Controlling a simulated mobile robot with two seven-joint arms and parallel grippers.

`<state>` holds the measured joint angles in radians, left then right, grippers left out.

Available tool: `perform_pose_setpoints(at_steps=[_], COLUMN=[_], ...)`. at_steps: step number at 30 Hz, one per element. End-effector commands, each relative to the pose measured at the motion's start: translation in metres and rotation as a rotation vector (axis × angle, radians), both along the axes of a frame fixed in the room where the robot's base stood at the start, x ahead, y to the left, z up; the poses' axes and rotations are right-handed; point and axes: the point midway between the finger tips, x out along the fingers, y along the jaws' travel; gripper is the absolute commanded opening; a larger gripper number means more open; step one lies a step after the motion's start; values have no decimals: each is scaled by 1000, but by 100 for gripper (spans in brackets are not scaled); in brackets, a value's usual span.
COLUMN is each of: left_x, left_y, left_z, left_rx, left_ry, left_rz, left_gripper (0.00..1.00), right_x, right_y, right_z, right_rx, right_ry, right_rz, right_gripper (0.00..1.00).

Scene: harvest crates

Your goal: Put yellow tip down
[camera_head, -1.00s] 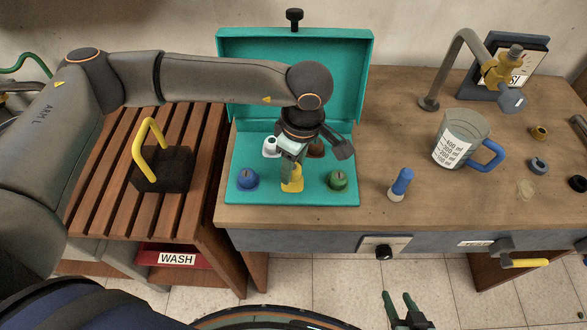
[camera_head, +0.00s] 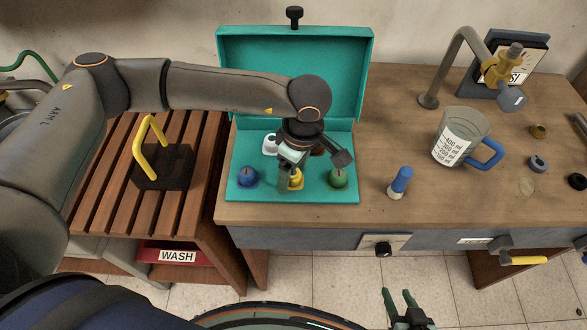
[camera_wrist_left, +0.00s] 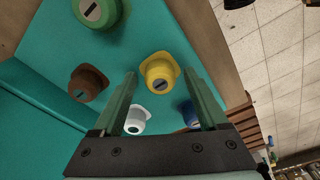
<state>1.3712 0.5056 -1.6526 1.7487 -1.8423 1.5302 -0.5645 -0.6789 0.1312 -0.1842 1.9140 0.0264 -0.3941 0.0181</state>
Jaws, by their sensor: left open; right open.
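The yellow tip (camera_head: 297,179) stands on the floor of the open teal case (camera_head: 320,195), between the blue tip (camera_head: 247,177) and the green tip (camera_head: 338,178). It also shows whole in the left wrist view (camera_wrist_left: 160,72). My left gripper (camera_head: 287,183) is above it, open and empty, and partly hides it in the head view. In the left wrist view its fingers (camera_wrist_left: 159,65) appear on either side of the yellow tip, apart from it. My right gripper (camera_head: 399,294) is open and empty in front of the bench, low in the picture.
A white tip (camera_head: 270,143) and a brown tip (camera_wrist_left: 88,82) also stand in the case. Right of it are a blue-topped peg (camera_head: 400,181), a measuring jug (camera_head: 461,125) and a tap. The case's raised lid (camera_head: 295,50) stands behind my left arm.

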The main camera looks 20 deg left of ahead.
Motion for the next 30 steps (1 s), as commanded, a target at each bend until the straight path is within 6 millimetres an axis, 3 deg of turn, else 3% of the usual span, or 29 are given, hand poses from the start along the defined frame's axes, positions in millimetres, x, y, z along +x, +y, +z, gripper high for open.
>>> perform_pose_setpoints(at_steps=[7, 21, 30], left_x=[1, -3, -4], left_y=[-1, -12, -14], left_z=[8, 101, 122], left_rx=[-2, -1, 0], left_ry=[-3, -4, 0], left_rz=[0, -1, 0], left_gripper=[76, 76, 76], right_x=[0, 0, 0], right_y=[0, 0, 0], right_z=[3, -8, -10], right_rx=[0, 0, 0], right_ry=[-1, -1, 0], right_rz=[0, 0, 0], right_gripper=[47, 47, 47])
